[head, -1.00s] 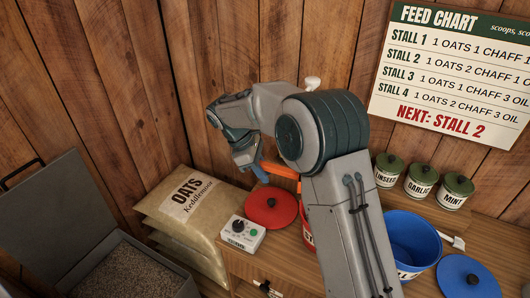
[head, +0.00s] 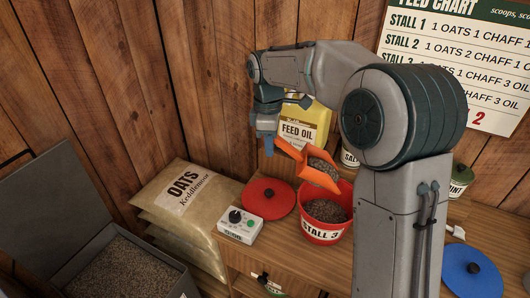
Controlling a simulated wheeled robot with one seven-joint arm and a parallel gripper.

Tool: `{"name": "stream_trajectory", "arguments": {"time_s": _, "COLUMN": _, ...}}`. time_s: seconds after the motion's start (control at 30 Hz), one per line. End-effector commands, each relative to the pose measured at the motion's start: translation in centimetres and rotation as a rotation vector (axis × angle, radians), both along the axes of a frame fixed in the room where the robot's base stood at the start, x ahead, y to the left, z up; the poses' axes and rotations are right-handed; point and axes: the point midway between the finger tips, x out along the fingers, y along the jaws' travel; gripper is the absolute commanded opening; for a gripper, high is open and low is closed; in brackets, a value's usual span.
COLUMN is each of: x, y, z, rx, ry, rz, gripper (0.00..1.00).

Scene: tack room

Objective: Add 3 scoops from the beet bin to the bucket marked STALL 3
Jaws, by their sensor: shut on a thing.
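My gripper (head: 268,146) is shut on the handle of an orange scoop (head: 316,176). The scoop holds brown feed and is over the red bucket (head: 323,233), its tray slanting down to the right. The bucket is marked STALL 3, stands on the wooden bench and has brown feed inside. An open grey bin (head: 183,281) with brown grainy feed is at the lower left. No label shows on it, so I cannot tell if it is the beet bin.
A red lid (head: 269,198) and a small white box with a dial (head: 240,226) lie left of the bucket. A yellow FEED OIL jug (head: 303,123) stands behind. OATS sacks (head: 186,193) are between bin and bench. A blue lid (head: 469,272) is at the right.

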Motion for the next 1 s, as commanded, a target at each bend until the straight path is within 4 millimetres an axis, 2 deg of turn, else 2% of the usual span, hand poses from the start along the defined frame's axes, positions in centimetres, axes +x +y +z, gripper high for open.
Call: {"name": "stream_trajectory", "arguments": {"time_s": 1.0, "x": -0.4, "y": -7.8, "z": 4.9, "rx": 0.491, "ry": -0.028, "rz": -0.005, "gripper": 0.00}}
